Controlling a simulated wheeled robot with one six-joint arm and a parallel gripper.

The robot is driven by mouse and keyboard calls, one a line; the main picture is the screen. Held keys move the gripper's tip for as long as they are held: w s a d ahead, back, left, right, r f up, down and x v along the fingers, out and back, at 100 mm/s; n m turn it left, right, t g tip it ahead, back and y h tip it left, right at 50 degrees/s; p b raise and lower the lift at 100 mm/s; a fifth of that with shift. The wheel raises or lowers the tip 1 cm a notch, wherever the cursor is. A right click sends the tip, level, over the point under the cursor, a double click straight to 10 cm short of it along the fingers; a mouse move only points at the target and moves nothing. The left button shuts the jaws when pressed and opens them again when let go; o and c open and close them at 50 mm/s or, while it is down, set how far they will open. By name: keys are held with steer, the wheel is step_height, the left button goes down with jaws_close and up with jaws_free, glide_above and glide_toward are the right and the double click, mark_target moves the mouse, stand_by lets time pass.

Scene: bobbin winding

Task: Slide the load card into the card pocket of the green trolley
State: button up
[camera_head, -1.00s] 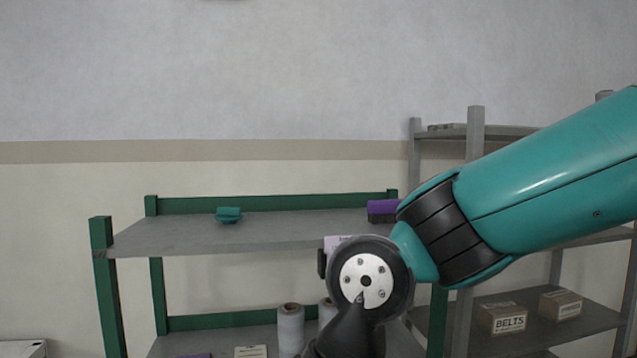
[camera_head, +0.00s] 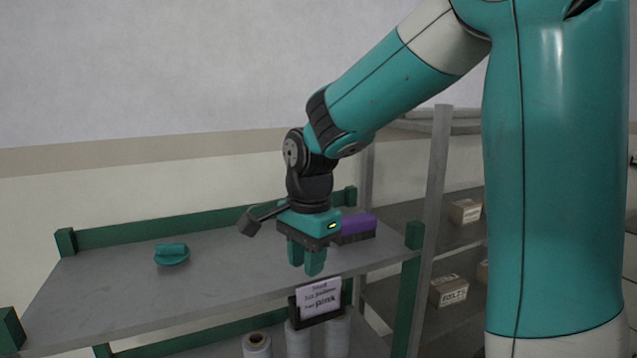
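The load card (camera_head: 319,296), white with printed lines ending in "pink", stands in the black card pocket (camera_head: 322,318) on the front edge of the green trolley's (camera_head: 230,281) top shelf. The pocket's frame covers the card's lower edge and sides; how deep the card sits cannot be seen. My gripper (camera_head: 305,267) points down just above and behind the card. Its two teal fingers look slightly apart, with nothing seen between them. They appear clear of the card.
A teal object (camera_head: 172,255) lies on the left of the top shelf, and a purple-topped brush-like block (camera_head: 356,227) lies right of my gripper. Pale rolls (camera_head: 257,344) stand on the lower shelf. A grey rack (camera_head: 437,200) with boxes (camera_head: 449,290) is close on the right.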

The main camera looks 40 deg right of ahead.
mark_target(319, 283)
steer(key=d+r+m, duration=0.1)
steer(key=w+d+r+m+p, duration=0.1)
steer(key=d+m, duration=0.1)
steer(key=shift+d+r+m, duration=0.15)
steer(key=shift+r+m, duration=0.15)
steer(key=shift+r, duration=0.05)
steer(key=shift+d+f+m, duration=0.15)
steer(key=shift+d+m, duration=0.1)
steer(key=shift+m, duration=0.05)
step_height(319, 283, down, 9)
steer(key=b, duration=0.7)
jaws_close()
step_height(319, 283, up, 8)
steer(key=p, duration=0.7)
steer(key=shift+f, duration=0.1)
steer(key=shift+f, duration=0.1)
